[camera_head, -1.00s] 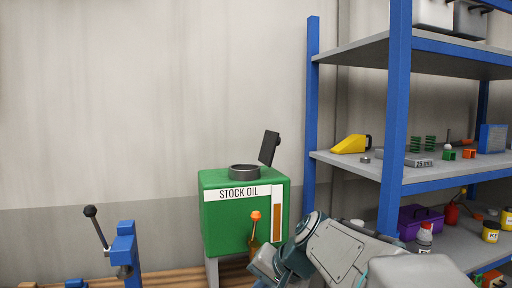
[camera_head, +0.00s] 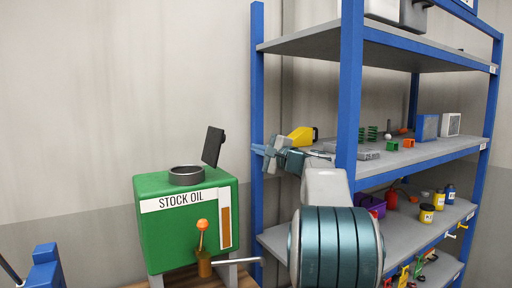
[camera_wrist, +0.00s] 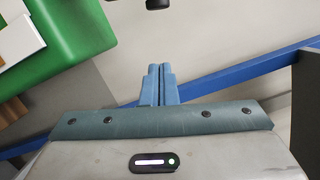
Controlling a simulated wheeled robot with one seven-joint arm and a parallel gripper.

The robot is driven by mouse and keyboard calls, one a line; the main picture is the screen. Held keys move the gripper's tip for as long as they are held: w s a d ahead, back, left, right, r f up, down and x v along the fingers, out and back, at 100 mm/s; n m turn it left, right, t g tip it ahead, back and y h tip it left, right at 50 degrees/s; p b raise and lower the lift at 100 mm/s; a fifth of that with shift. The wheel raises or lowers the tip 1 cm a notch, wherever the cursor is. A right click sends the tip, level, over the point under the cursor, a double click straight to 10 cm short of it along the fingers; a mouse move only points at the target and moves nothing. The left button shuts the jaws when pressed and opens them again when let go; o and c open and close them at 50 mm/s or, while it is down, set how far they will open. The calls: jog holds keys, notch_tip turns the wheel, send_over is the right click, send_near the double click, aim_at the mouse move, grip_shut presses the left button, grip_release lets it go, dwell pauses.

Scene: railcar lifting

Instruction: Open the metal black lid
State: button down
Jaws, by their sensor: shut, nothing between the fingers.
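The black metal lid (camera_head: 213,146) stands raised and slightly tilted at the right side of the round grey filler neck (camera_head: 186,175), on top of the green STOCK OIL box (camera_head: 165,232). The neck's mouth is uncovered. My gripper (camera_head: 258,150) is to the right of the lid, at about its height in the picture, apart from it, with its fingers pointing left. In the wrist view my gripper (camera_wrist: 160,68) has its blue fingers together and empty. The green box (camera_wrist: 65,40) fills the upper left there. A dark piece (camera_wrist: 157,4) at the top edge is cut off, and I cannot tell what it is.
An orange-knobbed lever (camera_head: 202,225) is on the box front. The wall space above the lid is clear.

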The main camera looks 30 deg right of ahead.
aim_at(216, 147)
jog(key=w+a+r+p, duration=0.1)
jog(key=w+a+p, duration=0.3)
jog(key=w, duration=0.3)
jog(key=shift+a+r, duration=0.2)
jog(key=shift+a, duration=0.5)
